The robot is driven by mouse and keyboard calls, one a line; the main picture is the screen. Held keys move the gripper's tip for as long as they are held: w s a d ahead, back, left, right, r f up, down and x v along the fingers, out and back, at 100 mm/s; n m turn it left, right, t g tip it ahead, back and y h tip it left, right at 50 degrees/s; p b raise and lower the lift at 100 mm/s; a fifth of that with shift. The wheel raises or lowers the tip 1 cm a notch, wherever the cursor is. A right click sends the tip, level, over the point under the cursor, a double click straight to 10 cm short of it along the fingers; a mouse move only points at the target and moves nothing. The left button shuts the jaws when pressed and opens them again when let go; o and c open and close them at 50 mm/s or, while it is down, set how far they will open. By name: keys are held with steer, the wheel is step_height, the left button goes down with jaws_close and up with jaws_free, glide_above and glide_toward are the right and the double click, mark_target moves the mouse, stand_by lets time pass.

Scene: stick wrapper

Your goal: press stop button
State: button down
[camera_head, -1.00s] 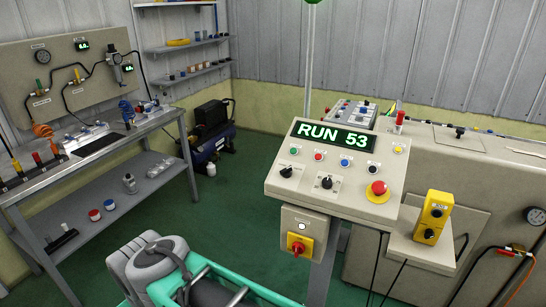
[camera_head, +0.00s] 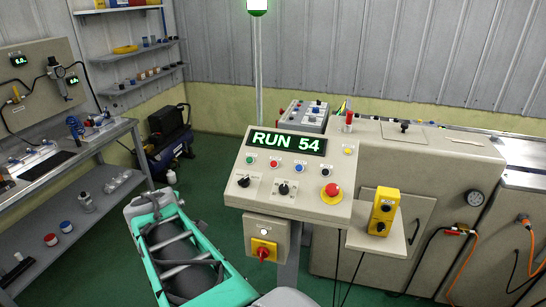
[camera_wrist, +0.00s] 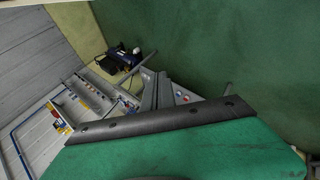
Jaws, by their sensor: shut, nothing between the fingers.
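The control panel (camera_head: 300,205) stands right of centre in the head view, with a lit green display (camera_head: 287,143) reading RUN 54. Below the display is a row of small buttons: green (camera_head: 250,160), red (camera_head: 274,163), blue (camera_head: 299,168) and a dark one (camera_head: 321,173). A red mushroom button on a yellow ring (camera_head: 331,191) sits at the panel's lower right. The labels are too small to read. My gripper (camera_wrist: 158,78) shows its grey fingers together and empty in the wrist view, away from the panel.
A yellow box with black knobs (camera_head: 383,211) stands on a shelf right of the panel. A workbench (camera_head: 75,165) is at the left and a compressor (camera_head: 170,145) behind. Green floor lies between.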

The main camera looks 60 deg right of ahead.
mark_target(274, 164)
steer(key=s+d+r+n+g+h+p, duration=0.1)
steer(key=s+d+r, duration=0.3)
steer(key=d, duration=0.5)
steer(key=s+d+r+n+g+h+p, duration=0.1)
steer(key=s+d+r+n+h, duration=0.2)
steer(key=s+d, duration=0.3)
steer(key=s+d+r+n+g+h+p, duration=0.1)
steer(key=s+d+r+h, duration=0.3)
steer(key=d, duration=0.8)
steer(key=shift+s+r+n+p, duration=0.45)
steer(key=shift+s+n+p, duration=0.15)
steer(key=shift+n, duration=0.1)
steer(key=d+f+b, duration=0.1)
steer(key=f, duration=0.1)
steer(key=d+f+b, duration=0.1)
steer(key=f+b, duration=0.1)
steer(key=d+f+b, duration=0.1)
steer(key=f, duration=0.2)
steer(key=shift+w+d+f, duration=0.1)
steer(key=shift+w+d, duration=0.15)
steer(key=shift+w, duration=0.05)
steer(key=shift+d+f+b, duration=0.25)
steer(key=shift+b, duration=0.25)
steer(key=shift+f, duration=0.1)
steer(key=shift+w+d+f+b, duration=0.1)
steer(key=shift+d+f+b, duration=0.1)
steer(key=shift+f+b, duration=0.15)
